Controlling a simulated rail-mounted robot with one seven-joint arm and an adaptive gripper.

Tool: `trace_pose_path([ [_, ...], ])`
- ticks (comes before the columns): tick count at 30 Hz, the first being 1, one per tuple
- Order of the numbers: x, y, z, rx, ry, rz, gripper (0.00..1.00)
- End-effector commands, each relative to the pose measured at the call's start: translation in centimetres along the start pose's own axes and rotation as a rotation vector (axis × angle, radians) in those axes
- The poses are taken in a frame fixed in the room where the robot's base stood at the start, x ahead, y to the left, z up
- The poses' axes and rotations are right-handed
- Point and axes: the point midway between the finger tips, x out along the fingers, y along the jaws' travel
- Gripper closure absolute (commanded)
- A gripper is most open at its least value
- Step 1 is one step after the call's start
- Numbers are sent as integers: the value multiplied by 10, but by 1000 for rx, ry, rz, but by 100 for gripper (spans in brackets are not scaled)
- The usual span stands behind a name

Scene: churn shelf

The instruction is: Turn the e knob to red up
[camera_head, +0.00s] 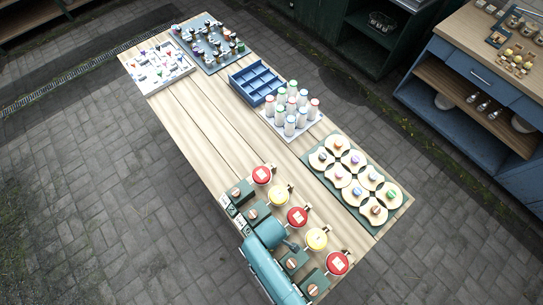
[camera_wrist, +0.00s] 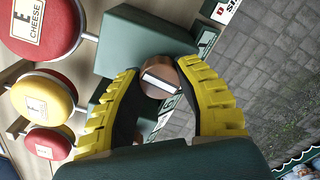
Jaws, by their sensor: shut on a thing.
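The e knob (camera_wrist: 160,78) is a round copper-brown dial with a pale bar across its face, on the front of a dark green box (camera_wrist: 145,45). In the wrist view the bar lies close to level, tilted slightly. No red mark on the knob can be made out. My gripper (camera_wrist: 163,74), with yellow ribbed fingers, is shut on the knob, one finger on each side. A white label with a letter, partly cut off, sits beside the box (camera_wrist: 207,41). In the head view my arm covers this knob.
Similar green boxes with knobs stand in a row along the table's edge, such as one knob (camera_head: 235,191) and another (camera_head: 313,290). Red and yellow round lids (camera_head: 297,216) line up behind them. A green board with round discs (camera_head: 340,176) lies farther right.

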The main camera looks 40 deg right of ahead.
Motion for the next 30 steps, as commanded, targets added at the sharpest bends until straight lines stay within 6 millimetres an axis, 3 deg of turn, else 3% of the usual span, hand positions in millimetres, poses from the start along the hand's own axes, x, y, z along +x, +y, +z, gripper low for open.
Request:
trace_pose_path([
  [9,2,-1,1,-124,-1,-3,100],
  [25,2,-2,1,-149,-1,-3,100],
  [26,2,-2,1,-149,-1,-3,63],
  [30,2,-1,1,-148,-1,-2,36],
])
